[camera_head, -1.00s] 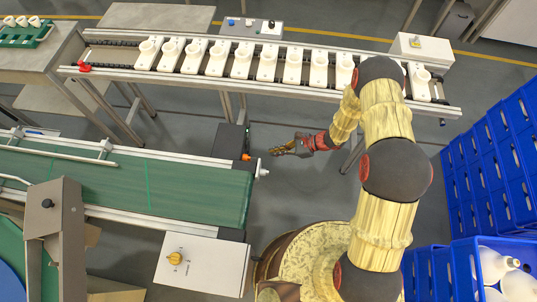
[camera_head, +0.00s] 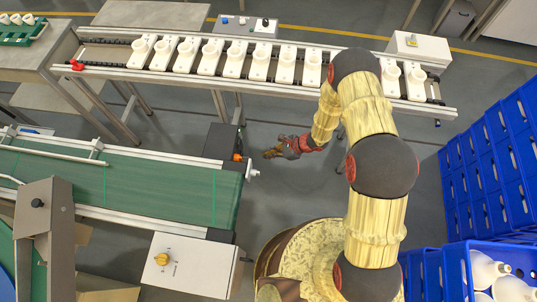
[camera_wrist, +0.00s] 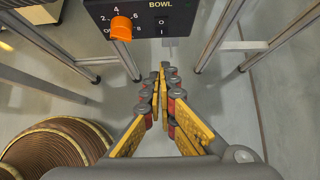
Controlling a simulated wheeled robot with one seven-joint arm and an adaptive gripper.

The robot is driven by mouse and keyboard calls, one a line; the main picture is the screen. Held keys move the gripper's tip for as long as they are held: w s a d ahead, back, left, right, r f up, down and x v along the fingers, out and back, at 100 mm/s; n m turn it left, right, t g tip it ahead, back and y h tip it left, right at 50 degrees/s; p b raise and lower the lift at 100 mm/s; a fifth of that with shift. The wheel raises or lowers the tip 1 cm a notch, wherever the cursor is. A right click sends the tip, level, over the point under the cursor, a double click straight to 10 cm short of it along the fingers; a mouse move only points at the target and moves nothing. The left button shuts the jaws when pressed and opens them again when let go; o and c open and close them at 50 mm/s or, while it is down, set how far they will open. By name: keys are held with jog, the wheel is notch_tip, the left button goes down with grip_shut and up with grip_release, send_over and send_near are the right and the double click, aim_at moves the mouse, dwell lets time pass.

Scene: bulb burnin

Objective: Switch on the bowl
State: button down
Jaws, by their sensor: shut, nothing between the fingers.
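A dark control box marked BOWL (camera_wrist: 180,14) shows at the top of the wrist view. It has an orange knob (camera_wrist: 121,27) with numbers around it, and a small black switch (camera_wrist: 162,27) marked O and I to the knob's right. In the head view, the dark box (camera_head: 219,142) with its orange knob (camera_head: 238,157) sits at the conveyor's right end. My gripper (camera_wrist: 165,72) is shut and empty, its fingertips below the switch in the wrist view and apart from the panel. In the head view my gripper (camera_head: 270,153) is just right of the box. The bowl itself cannot be made out.
A green conveyor (camera_head: 130,188) lies left, with a white box with a yellow knob (camera_head: 163,259) in front. A rail (camera_head: 100,68) carrying several white holders crosses behind. Blue crates (camera_head: 490,165) stand right. Metal legs (camera_wrist: 215,38) flank the panel in the wrist view.

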aim_at(242, 155)
jog(key=a+f+b, duration=0.2)
jog(key=a+f, duration=0.3)
jog(key=a, duration=0.3)
jog(key=shift+w+a+b, duration=0.2)
jog(key=shift+w+b, duration=0.15)
jog(key=shift+b, duration=0.05)
jog(key=shift+f, duration=0.1)
